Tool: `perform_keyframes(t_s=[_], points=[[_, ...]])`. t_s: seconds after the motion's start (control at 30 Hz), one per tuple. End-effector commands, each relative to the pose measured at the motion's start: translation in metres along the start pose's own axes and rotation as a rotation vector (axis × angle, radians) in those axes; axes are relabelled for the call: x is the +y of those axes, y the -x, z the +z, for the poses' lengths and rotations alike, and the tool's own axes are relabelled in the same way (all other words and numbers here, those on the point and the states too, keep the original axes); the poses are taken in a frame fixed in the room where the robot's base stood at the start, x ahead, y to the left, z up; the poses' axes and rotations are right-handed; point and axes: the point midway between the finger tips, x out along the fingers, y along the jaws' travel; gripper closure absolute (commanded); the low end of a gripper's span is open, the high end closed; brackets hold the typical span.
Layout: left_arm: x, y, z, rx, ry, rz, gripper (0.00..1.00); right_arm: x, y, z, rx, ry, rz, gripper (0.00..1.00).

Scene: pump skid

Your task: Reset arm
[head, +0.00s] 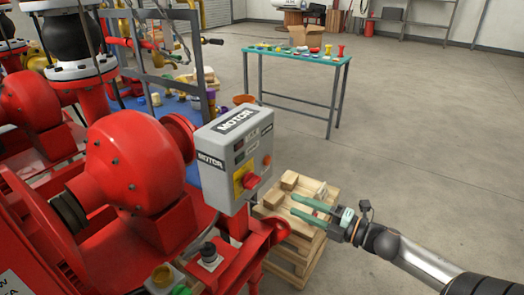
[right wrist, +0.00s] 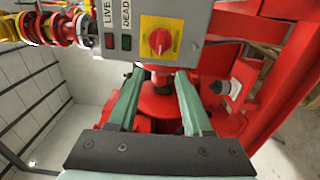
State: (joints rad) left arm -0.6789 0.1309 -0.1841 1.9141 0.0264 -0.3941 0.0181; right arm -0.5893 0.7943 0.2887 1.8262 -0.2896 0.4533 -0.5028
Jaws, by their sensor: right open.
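My right gripper (head: 293,205) comes in from the lower right in the head view. Its two green fingers are apart with nothing between them. It is to the right of the grey MOTOR box (head: 222,160), with a visible gap, and appears over the wooden pallets (head: 305,252). In the right wrist view my right gripper (right wrist: 158,76) points toward the underside of the MOTOR box (right wrist: 205,20), whose red knob (right wrist: 159,41) on a yellow plate shows beyond the fingertips. My left gripper is not in view.
Red pump machinery (head: 130,165) fills the left side. Wooden blocks (head: 289,180) lie on the pallets close to my right fingers. A green-topped table (head: 300,57) with small parts and a cardboard box (head: 305,36) stands at the back. The floor to the right is clear.

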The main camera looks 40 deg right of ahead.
Motion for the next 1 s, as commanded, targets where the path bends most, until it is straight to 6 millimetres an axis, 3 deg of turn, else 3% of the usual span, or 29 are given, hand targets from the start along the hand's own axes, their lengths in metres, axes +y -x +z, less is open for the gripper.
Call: perform_keyframes(t_s=[0.23,0.37,0.47,0.6,0.7,0.83,1.0], points=[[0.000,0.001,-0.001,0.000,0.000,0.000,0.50,-0.004,0.001,-0.001,-0.016,-0.031,-0.006,0.50],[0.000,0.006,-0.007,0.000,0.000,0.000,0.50,-0.037,0.008,-0.014,-0.121,-0.248,-0.051,0.50],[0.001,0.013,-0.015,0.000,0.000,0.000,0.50,-0.085,0.018,-0.042,-0.268,-0.560,-0.121,0.50],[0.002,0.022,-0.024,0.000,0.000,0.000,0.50,-0.149,0.032,-0.116,-0.474,-1.038,-0.247,0.50],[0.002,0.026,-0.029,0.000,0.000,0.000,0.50,-0.177,0.038,-0.172,-0.581,-1.300,-0.330,0.50],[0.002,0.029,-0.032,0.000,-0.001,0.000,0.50,-0.192,0.042,-0.227,-0.667,-1.519,-0.414,0.50],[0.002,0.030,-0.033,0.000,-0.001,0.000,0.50,-0.198,0.044,-0.256,-0.709,-1.625,-0.461,0.50]])
